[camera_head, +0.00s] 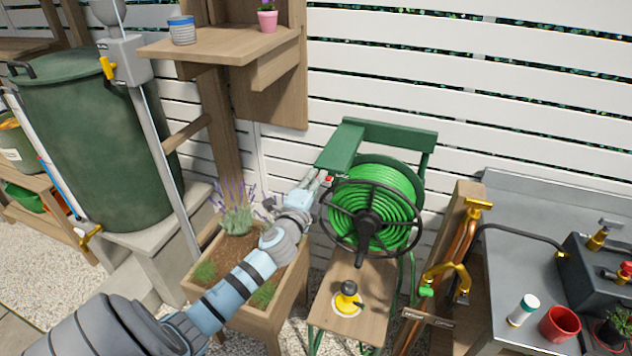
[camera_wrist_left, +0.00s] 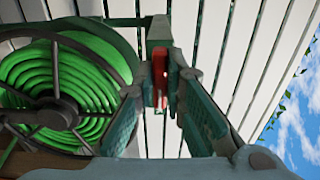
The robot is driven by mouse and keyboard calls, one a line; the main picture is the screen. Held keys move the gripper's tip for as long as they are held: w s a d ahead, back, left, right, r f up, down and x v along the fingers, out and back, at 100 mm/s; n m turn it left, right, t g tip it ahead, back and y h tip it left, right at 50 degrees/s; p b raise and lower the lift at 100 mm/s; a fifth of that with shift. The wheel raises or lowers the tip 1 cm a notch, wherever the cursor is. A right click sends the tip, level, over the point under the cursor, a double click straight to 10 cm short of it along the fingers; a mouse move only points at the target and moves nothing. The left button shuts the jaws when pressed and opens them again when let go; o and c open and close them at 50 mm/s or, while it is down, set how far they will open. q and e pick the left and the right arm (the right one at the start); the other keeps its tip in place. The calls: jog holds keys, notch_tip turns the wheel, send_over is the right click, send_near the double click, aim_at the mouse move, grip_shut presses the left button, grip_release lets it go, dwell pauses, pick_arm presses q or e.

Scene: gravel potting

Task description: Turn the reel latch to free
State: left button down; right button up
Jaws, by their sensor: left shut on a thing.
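The hose reel (camera_head: 372,205) stands against the white fence, with green hose wound on it and a dark spoked wheel in front. The reel latch (camera_head: 329,180) shows as a small red piece at the left side of the reel frame. My left gripper (camera_head: 318,182) reaches it from the left and is shut on it. In the left wrist view the red latch (camera_wrist_left: 160,62) sits between the fingertips of my left gripper (camera_wrist_left: 160,84), with the reel (camera_wrist_left: 62,85) to the left. The latch's exact angle is hard to tell. My right gripper is out of view.
A planter (camera_head: 205,282) with lavender stands below my left arm. A yellow sprinkler (camera_head: 347,298) sits on the wooden shelf under the reel. Copper pipes with a brass tap (camera_head: 447,277) and a grey bench (camera_head: 500,262) are at right. A green barrel (camera_head: 92,140) stands at left.

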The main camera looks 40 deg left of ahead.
pick_arm(q)
jog(key=shift+f, duration=0.1)
jog(key=c, duration=1.7)
grip_release()
jog(key=shift+o, duration=0.2)
jog(key=v, duration=1.2)
jog(key=shift+d, duration=0.1)
